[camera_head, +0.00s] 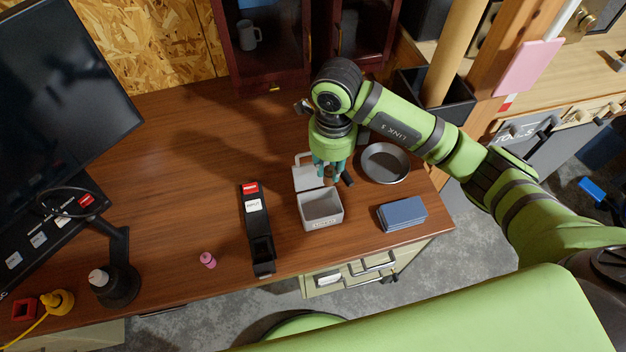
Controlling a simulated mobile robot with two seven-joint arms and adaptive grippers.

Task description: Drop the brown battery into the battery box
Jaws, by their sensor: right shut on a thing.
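The battery box (321,222) is a small grey open-topped box with a label on its front, standing on the brown desk. A grey lid-like panel (306,178) stands behind it. My right gripper (331,180) reaches down from above, just behind and above the box's back rim. It is shut on a small brownish thing, which looks like the brown battery (328,182); the fingers hide most of it. The inside of the box shows no battery that I can make out. My left gripper is out of view.
A black organiser (261,240) with red and white labels lies left of the box. A dark round dish (385,162) and a blue block (402,214) are to the right. The left middle desk is clear.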

